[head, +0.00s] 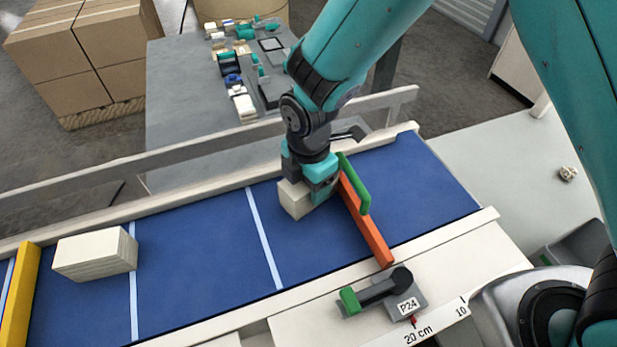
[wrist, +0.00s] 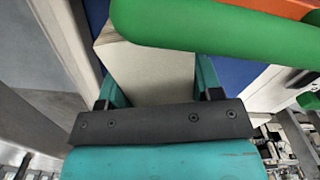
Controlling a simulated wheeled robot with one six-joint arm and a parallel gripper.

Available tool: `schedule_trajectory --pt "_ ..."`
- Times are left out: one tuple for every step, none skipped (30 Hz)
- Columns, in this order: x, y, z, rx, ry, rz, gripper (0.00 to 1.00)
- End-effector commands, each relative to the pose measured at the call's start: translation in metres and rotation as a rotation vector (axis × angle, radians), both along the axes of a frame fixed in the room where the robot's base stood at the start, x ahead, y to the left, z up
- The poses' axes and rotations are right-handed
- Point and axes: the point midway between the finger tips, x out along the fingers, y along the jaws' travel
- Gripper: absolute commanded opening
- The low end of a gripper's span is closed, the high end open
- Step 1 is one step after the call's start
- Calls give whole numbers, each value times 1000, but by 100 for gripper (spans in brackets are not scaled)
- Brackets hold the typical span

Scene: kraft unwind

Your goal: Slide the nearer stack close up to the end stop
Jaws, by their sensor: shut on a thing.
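One pale stack (head: 294,199) stands on the blue bed on the right, left of an orange bar (head: 367,222) with a green handle (head: 354,184). My gripper (head: 313,183) is shut on this stack from above, close beside the bar. In the wrist view the stack (wrist: 150,70) sits between the two teal fingers of my gripper (wrist: 160,92), and the green handle (wrist: 215,28) crosses above it. I cannot tell whether stack or gripper touches the bar. A second pale stack (head: 95,253) lies at the left, apart from a yellow bar (head: 20,298).
The blue bed (head: 200,240) has white cross lines, and its middle between the stacks is clear. Pale rails (head: 160,207) border it. A green-tipped lever (head: 375,292) and a P24 label (head: 408,305) sit on the near side. A cluttered grey table (head: 185,120) stands behind.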

Motion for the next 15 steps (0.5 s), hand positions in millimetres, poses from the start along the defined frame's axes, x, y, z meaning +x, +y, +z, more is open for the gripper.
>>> schedule_trajectory --pt "0 0 0 1 -1 0 33" --pt "0 -1 0 1 -1 0 33" --pt "0 -1 0 1 -1 -1 33" --pt "0 -1 0 1 -1 -2 33" --pt "0 -2 0 0 0 -3 33" --pt "1 -2 0 0 0 -4 33" --pt "1 -3 0 0 0 -4 66" --pt "1 -3 0 0 0 -4 73" --pt "1 -3 0 0 0 -5 82" --pt "1 -3 0 0 0 -5 89" --pt "1 -3 0 0 0 -5 89" --pt "1 -3 0 0 0 -5 89" --pt "1 -3 0 0 0 -5 89" --pt "1 -3 0 0 0 -5 89" --pt "1 -3 0 0 0 -5 89"
